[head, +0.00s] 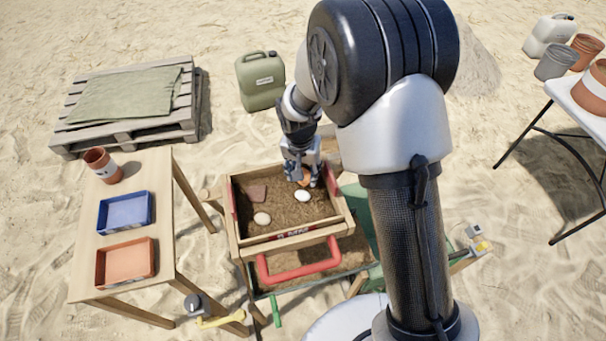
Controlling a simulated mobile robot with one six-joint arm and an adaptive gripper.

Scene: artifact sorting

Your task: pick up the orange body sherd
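An orange sherd (305,181) shows at the back of the wooden sieve box (290,240), partly hidden by my gripper. My gripper (305,184) points down over the back part of the box, with its fingers around or right beside the orange sherd. Whether the fingers touch it is too small to tell. A reddish-brown flat piece (256,193) lies on the soil at the left of the box. A beige round piece (262,218) and a white oval piece (302,195) lie nearer the front.
A wooden table (162,230) at the left carries a blue tray (148,213), an orange tray (151,259) and a terracotta pot (101,164). A red handle (300,272) juts from the box front. A green jerrycan (261,80) stands behind.

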